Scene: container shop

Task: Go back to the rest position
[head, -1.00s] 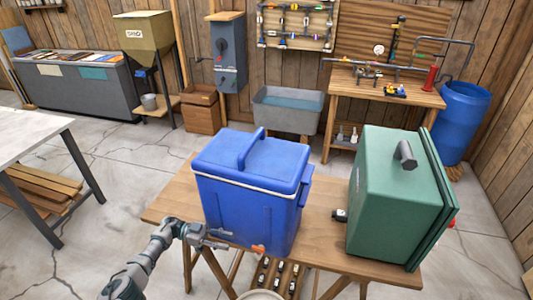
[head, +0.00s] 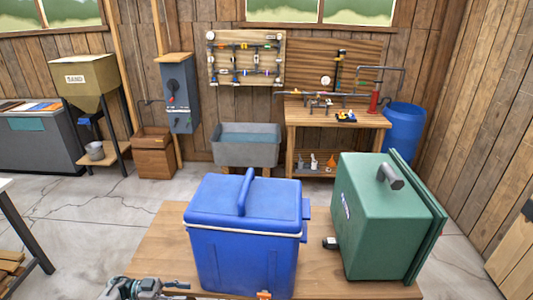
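My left gripper (head: 178,287) shows at the bottom edge of the head view, just left of the lower left corner of the blue cooler (head: 240,250). Its fingers are small and partly cut off, so I cannot tell if they are open. No object shows in it. My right gripper is not in view. The cooler stands upright on the wooden table (head: 170,245) with its lid (head: 246,200) down and its handle raised. An orange piece shows low on its front.
A green case (head: 370,220) with a grey handle stands right of the cooler, with a small dark part at its left side. Behind are a grey water trough (head: 245,148), a workbench (head: 335,120) and a blue barrel (head: 404,132). Open concrete floor lies left of the table.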

